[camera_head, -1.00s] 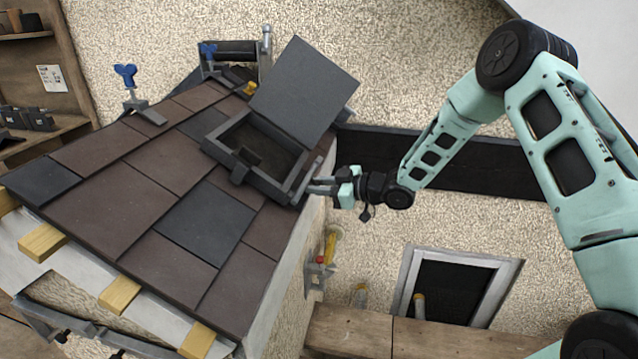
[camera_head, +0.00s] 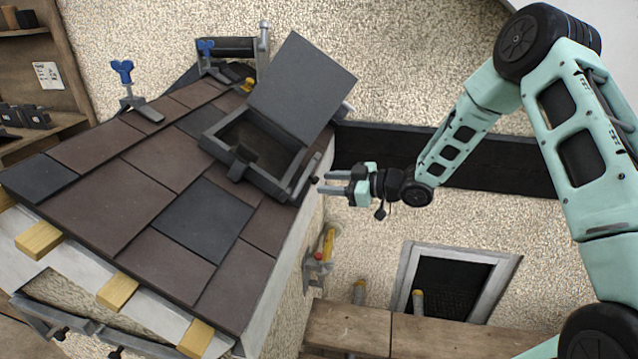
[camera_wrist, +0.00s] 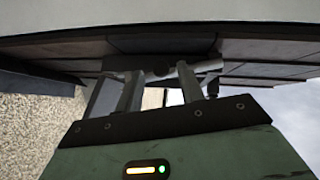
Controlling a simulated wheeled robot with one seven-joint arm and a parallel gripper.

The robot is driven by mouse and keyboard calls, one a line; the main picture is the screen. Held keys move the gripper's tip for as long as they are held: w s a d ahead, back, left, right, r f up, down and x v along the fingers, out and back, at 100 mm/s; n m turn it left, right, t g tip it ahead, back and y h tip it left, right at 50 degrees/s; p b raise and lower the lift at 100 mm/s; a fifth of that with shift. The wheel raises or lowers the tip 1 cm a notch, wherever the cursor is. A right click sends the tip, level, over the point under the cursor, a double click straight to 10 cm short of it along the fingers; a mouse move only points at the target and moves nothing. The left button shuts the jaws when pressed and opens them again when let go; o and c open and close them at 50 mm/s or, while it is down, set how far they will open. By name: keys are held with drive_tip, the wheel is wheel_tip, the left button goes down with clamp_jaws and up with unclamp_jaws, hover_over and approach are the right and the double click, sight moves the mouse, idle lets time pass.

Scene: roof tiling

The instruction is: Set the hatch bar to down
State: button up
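The roof hatch (camera_head: 212,141) has a dark frame with its grey lid (camera_head: 303,88) raised. The grey hatch bar (camera_head: 306,178) lies slanted along the frame's right side, its upper end higher up the slope. My gripper (camera_head: 329,183) is just right of the bar, fingers pointing left towards it. The two fingers are apart with nothing between them, and a small gap shows between their tips and the bar. In the wrist view, a grey bar (camera_wrist: 199,66) crosses beyond the fingers under the dark roof edge. Whether a finger touches it there is unclear.
Brown and dark tiles (camera_head: 204,220) cover the roof left of my gripper. Blue-handled clamps (camera_head: 123,72) stand at the far side. A dark wall band (camera_head: 480,163) runs behind my arm. A wooden bench (camera_head: 440,337) and a framed opening (camera_head: 458,285) lie below.

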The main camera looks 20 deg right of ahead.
drive_tip(key=v, duration=1.3)
drive_tip(key=shift+r, duration=0.1)
drive_tip(key=c, duration=0.4)
drive_tip(key=shift+w+f+b, duration=0.1)
drive_tip(key=shift+f+b, duration=0.2)
drive_tip(key=shift+b, duration=0.3)
clamp_jaws()
drive_tip(key=w+a+n+t+y+b, duration=0.1)
drive_tip(key=w+a+y+b, duration=0.3)
drive_tip(key=w+a, duration=0.5)
drive_tip(key=shift+w+a+t+y+b, duration=0.3)
drive_tip(key=shift+w+a+b, duration=0.1)
drive_tip(key=shift+a, duration=0.95)
